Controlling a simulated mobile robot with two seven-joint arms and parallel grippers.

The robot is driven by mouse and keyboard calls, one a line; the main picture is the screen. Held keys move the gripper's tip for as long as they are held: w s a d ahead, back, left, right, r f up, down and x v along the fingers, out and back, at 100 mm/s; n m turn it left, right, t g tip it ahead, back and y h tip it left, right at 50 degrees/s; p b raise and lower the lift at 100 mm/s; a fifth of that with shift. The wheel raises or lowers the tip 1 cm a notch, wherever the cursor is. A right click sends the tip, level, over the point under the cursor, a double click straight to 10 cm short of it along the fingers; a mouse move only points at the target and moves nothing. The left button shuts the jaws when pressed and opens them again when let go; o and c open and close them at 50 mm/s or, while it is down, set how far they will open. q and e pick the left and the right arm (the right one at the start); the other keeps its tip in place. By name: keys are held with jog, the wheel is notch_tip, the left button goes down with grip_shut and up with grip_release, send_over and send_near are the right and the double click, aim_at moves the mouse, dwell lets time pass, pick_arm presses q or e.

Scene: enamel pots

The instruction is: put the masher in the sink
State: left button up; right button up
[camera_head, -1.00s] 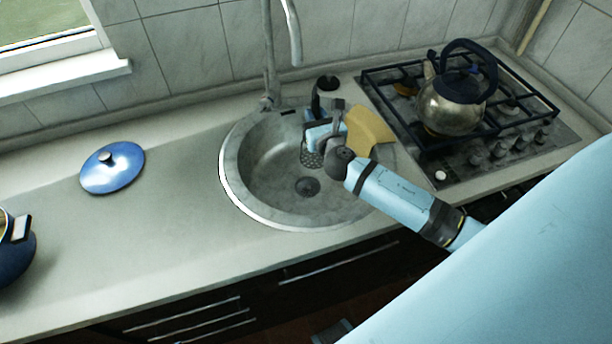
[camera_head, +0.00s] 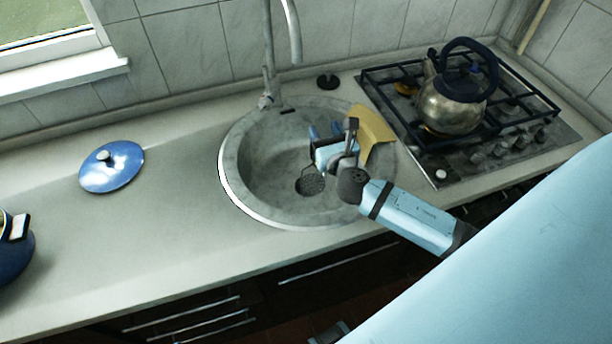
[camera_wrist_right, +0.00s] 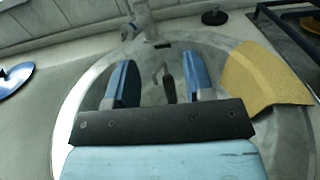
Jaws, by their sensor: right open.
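The masher (camera_head: 312,183) shows in the head view as a round perforated head with thin wires, low in the round grey sink (camera_head: 236,172), in front of the drain. Its upper part is hidden behind my right gripper. In the right wrist view the masher's dark handle (camera_wrist_right: 168,84) stands between the two blue fingers, with a gap on each side. My right gripper (camera_head: 326,132) is open over the right half of the sink bowl; it also shows in the right wrist view (camera_wrist_right: 160,78). I cannot tell whether the masher's head touches the bowl. My left gripper is not in view.
A yellow cloth (camera_head: 371,128) drapes over the sink's right rim. The faucet (camera_head: 270,60) rises behind the sink, with a black stopper (camera_head: 327,82) nearby. A kettle (camera_head: 452,104) stands on the stove at right. A blue lid (camera_head: 112,167) lies on the left counter, with free room around it.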

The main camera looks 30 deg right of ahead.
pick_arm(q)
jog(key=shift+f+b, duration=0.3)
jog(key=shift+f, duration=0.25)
pick_arm(e)
jog(key=v, duration=0.7)
